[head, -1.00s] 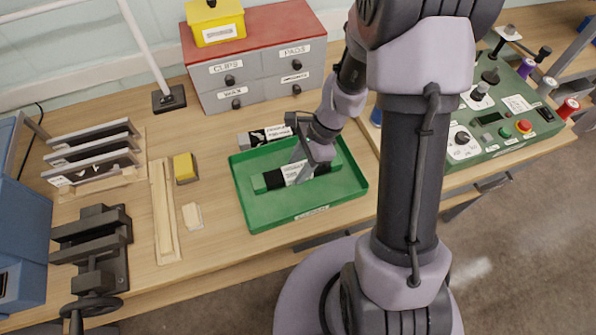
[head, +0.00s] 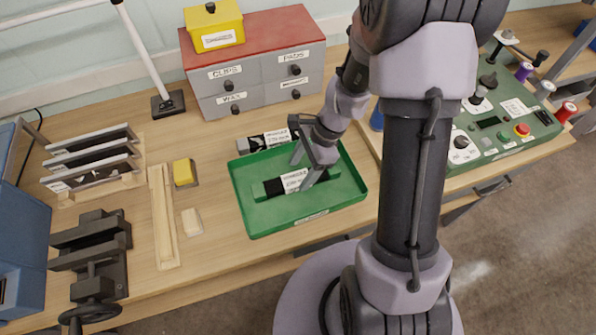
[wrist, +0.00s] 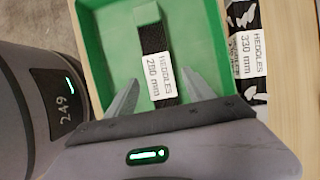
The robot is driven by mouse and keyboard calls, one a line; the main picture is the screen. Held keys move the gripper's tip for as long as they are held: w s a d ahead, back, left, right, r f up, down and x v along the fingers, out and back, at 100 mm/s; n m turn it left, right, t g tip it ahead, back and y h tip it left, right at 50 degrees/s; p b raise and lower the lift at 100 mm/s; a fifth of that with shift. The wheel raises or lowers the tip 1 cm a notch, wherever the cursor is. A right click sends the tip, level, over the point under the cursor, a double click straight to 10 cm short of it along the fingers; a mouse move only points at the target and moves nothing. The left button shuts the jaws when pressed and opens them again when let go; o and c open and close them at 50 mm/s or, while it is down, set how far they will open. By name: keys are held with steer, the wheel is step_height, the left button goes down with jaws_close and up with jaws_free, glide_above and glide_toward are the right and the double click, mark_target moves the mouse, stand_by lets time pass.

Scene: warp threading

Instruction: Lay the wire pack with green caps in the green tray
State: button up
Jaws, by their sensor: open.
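The wire pack with green caps (head: 290,183) lies in the green tray (head: 240,208), a dark strip with a white label and a green end. In the wrist view the pack (wrist: 153,38) shows its green cap at the top and a label reading HEDDLES 280 mm; its near end is hidden behind my gripper. My gripper (head: 304,171) is over the tray, jaws open, one finger on each side of the pack. In the wrist view the fingers (wrist: 160,86) stand apart from it, with gaps on both sides.
Another heddle pack (head: 268,140), labelled 330 mm in the wrist view (wrist: 246,50), lies just behind the tray. A drawer cabinet (head: 255,75) stands at the back. A control panel (head: 500,118) is at the right. A yellow block (head: 184,172) lies left of the tray.

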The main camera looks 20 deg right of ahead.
steer(key=p+v, duration=0.3)
steer(key=v, duration=0.7)
steer(key=s+a+r+n+t+h, duration=0.1)
steer(key=s+a+r+n, duration=0.15)
steer(key=r, duration=0.35)
steer(key=s+a+r+n+t+h, duration=0.1)
steer(key=a+r+n, duration=0.15)
steer(key=r, duration=0.35)
steer(key=s+a+r+n+t, duration=0.4)
steer(key=s+r+n, duration=0.4)
steer(key=s+n, duration=0.15)
step_height(320, 180, down, 7)
steer(key=b, duration=0.7)
steer(key=shift+m+h, duration=0.3)
steer(key=shift+m, duration=0.15)
steer(key=shift+d, duration=0.1)
